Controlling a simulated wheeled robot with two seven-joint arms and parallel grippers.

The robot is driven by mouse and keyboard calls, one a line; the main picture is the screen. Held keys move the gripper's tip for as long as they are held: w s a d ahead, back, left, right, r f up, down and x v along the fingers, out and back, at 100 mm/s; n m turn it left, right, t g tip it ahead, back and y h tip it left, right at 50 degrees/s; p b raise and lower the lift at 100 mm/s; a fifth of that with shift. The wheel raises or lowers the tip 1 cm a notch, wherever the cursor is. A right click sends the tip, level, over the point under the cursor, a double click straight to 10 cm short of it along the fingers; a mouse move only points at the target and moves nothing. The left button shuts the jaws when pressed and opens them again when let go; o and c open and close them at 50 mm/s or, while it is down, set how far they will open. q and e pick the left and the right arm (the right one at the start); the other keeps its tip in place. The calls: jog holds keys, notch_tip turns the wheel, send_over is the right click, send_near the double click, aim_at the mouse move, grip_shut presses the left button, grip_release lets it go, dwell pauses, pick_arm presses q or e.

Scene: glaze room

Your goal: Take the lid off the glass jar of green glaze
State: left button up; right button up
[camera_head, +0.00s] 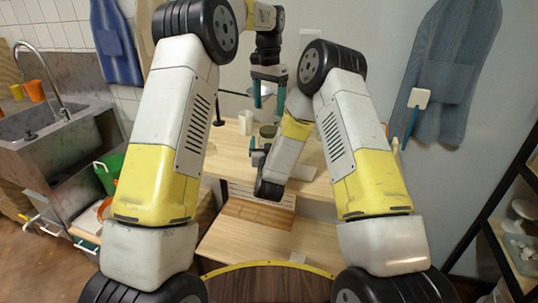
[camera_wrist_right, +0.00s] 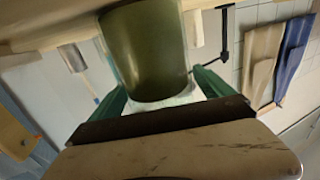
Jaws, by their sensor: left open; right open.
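The glass jar of green glaze (camera_head: 267,131) stands on the wooden table in the head view, small and partly hidden by my right arm. In the right wrist view the dark green jar (camera_wrist_right: 148,52) fills the space between the teal fingers. I cannot make out the lid as a separate part. My right gripper (camera_head: 258,153) is open at the jar's near side, its fingers (camera_wrist_right: 162,92) on either side of the jar; contact is unclear. My left gripper (camera_head: 269,97) is open and empty, pointing down above the jar.
A white cup (camera_head: 246,122) stands left of the jar, and a black upright stand (camera_head: 218,107) is farther left. A lower shelf (camera_head: 240,243) lies under the table (camera_head: 232,163). A sink (camera_head: 55,115) is at the left and a dark shelf rack (camera_head: 497,210) at the right.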

jog(key=shift+w, duration=0.3)
